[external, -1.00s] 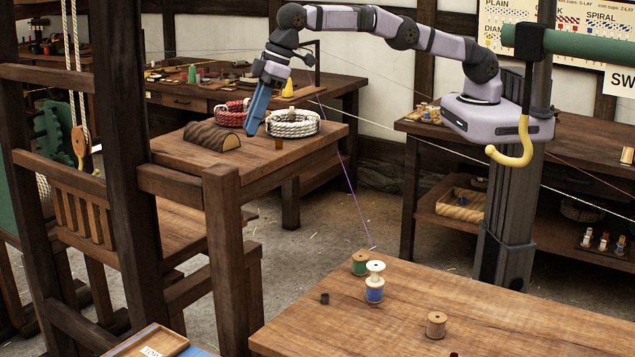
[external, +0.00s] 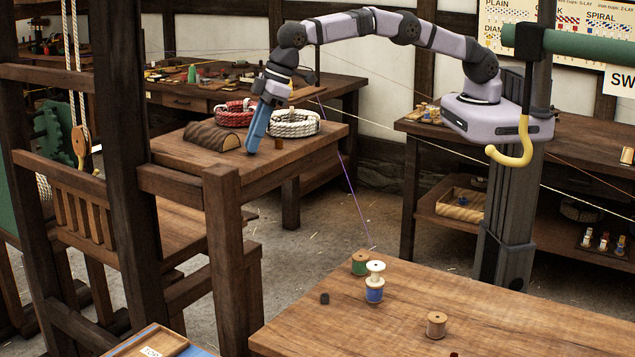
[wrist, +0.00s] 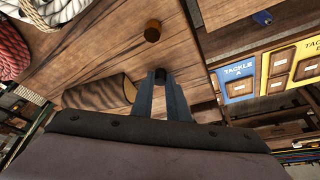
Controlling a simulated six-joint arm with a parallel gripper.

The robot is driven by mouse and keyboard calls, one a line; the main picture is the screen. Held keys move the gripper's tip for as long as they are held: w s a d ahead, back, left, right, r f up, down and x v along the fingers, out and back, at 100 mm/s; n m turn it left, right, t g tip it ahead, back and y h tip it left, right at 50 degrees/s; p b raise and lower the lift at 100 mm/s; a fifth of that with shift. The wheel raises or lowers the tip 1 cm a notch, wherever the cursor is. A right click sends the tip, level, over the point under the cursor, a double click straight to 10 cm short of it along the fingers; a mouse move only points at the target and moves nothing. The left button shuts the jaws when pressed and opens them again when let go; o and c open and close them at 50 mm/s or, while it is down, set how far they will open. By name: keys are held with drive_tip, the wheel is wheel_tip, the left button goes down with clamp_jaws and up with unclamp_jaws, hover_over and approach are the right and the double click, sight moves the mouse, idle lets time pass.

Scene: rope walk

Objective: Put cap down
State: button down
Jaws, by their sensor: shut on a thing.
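My gripper (external: 251,148) reaches down to just over the top of the wooden side table (external: 290,155). In the wrist view its two grey-blue fingers (wrist: 160,78) are nearly together, closed on a small dark thing (wrist: 160,75), seemingly the cap. The fingers hide most of it in the external view. I cannot tell whether it touches the tabletop. A small brown cylinder (external: 279,143) stands on the same table to the right of my fingertips, apart from them. It also shows in the wrist view (wrist: 152,30).
A grooved wooden block (external: 211,136) lies left of my gripper. A red rope coil (external: 234,113) and a white rope coil (external: 295,123) lie behind. The front bench holds spools and a small dark piece (external: 324,298). The side table's front is clear.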

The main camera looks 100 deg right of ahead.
drive_tip(key=c, duration=1.7)
unclamp_jaws()
drive_tip(key=shift+r, duration=0.25)
drive_tip(key=shift+s+r+b, duration=0.2)
drive_tip(key=shift+r+b, duration=0.2)
drive_tip(key=shift+r, duration=0.1)
drive_tip(key=b+v, duration=0.2)
drive_tip(key=v, duration=0.9)
drive_tip(key=shift+b, duration=0.3)
drive_tip(key=shift+f, duration=0.1)
